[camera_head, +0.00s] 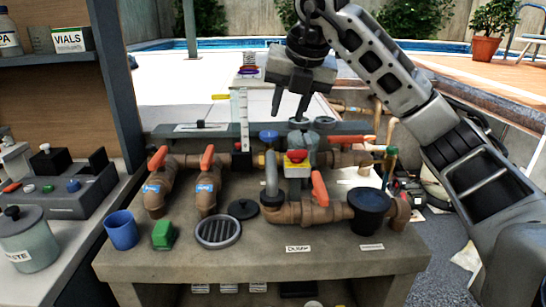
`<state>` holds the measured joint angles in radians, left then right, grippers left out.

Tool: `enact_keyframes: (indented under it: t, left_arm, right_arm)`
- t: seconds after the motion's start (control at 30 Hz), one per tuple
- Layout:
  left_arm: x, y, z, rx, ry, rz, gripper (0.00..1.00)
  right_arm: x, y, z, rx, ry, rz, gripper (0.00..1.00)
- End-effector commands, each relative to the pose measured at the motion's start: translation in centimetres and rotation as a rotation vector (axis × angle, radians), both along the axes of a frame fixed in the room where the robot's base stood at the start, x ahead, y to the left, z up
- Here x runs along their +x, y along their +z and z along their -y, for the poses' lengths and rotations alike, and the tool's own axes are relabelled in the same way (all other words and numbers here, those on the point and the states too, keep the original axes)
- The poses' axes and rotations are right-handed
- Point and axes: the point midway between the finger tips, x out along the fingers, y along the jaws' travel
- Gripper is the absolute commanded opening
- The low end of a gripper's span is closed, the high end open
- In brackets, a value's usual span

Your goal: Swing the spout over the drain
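A grey upright pipe that looks like the spout (271,172) rises from the brown pipework in the middle of the bench. A round dark slotted grate, which looks like the drain (218,232), lies on the bench top in front of it, to the left. My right gripper (288,106) hangs from above, above and behind the spout and apart from it. Its two fingers point down, spread apart, with nothing between them. My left gripper is out of view.
Red-orange valve handles (319,188) stick up from the brown pipes. A blue cup (121,230), a green block (163,235) and a black cap (243,209) are near the grate. The bench front is mostly clear.

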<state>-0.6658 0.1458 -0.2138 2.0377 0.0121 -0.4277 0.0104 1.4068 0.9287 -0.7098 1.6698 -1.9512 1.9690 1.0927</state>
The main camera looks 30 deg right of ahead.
Motion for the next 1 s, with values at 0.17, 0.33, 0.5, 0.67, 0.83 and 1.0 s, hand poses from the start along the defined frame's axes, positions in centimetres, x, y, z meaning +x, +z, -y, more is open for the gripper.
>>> enact_keyframes:
  t: [0.17, 0.33, 0.5, 0.67, 0.83, 1.0]
  left_arm:
    - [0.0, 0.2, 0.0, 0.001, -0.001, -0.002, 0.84]
    - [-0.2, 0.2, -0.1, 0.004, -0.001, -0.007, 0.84]
    - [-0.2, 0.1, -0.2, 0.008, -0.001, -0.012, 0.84]
    - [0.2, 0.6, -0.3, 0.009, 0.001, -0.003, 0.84]
    - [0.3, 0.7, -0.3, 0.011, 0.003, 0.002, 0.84]
    - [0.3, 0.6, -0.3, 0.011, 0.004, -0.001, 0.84]
  right_arm:
    - [1.4, -3.4, 0.1, 0.001, 0.002, -0.008, 0.32]
    - [3.0, -6.7, 0.2, 0.001, 0.006, -0.007, 0.32]
    - [4.5, -9.8, 0.3, 0.003, 0.006, -0.006, 0.32]
    - [5.5, -12.0, 0.5, 0.003, 0.008, -0.004, 0.32]
    - [6.0, -13.1, 0.5, 0.003, 0.008, -0.001, 0.32]
    - [6.1, -13.3, 0.5, 0.002, 0.009, -0.001, 0.32]
